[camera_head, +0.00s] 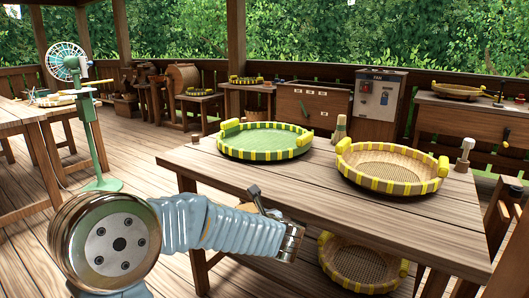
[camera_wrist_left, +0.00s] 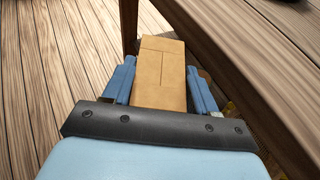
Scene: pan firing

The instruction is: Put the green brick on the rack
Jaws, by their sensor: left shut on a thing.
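In the left wrist view a tan, box-shaped brick (camera_wrist_left: 160,62) with thin crease lines sits between the two blue fingers of my left gripper (camera_wrist_left: 160,84). The gripper is shut on it. The brick looks tan, and I see no plainly green brick. In the head view my left arm reaches in from the left, and its gripper (camera_head: 291,242) is at the near left edge of the wooden table (camera_head: 340,205). The brick cannot be made out there. I cannot tell which thing is the rack. My right gripper is not in view.
On the table stand a green-bottomed round tray (camera_head: 265,155) and a woven round tray (camera_head: 392,187), both with yellow-striped rims. Another woven tray (camera_head: 362,268) is below the tabletop. A green-based fan (camera_head: 68,62) stands at left. Open plank floor lies at left.

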